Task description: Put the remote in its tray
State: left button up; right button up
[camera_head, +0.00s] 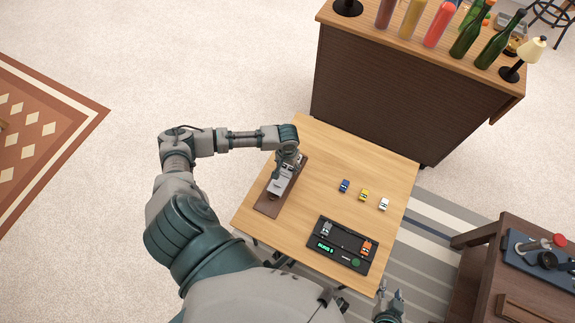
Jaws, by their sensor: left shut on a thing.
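A brown rectangular tray (267,207) lies at the left side of the wooden table. My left gripper (286,172) is over the tray, pointing down. It is shut on a pale grey, elongated thing that looks like the remote (278,187). The remote is over the tray, roughly in line with its length. The gripper hides part of it, and I cannot tell whether it touches the tray. My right gripper (391,293) is low at the table's front right, off the tabletop, with its fingers apart and empty.
Blue (344,186), yellow (363,195) and white (384,204) toy cars stand on the table (330,155). A black console (345,248) with a green display carries a grey and an orange car. A bar counter (400,100) with bottles stands behind.

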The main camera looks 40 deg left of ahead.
pick_arm(q)
jog(key=shift+s+d+r+p, duration=0.1)
jog(key=shift+s+r+p, duration=0.05)
jog(key=shift+p, duration=0.45)
jog(key=shift+f+p, duration=0.2)
jog(key=shift+p, duration=0.8)
dwell(1.5)
jog(key=o, duration=1.3)
notch_tip(320, 180, up, 12)
jog(key=shift+f, duration=0.1)
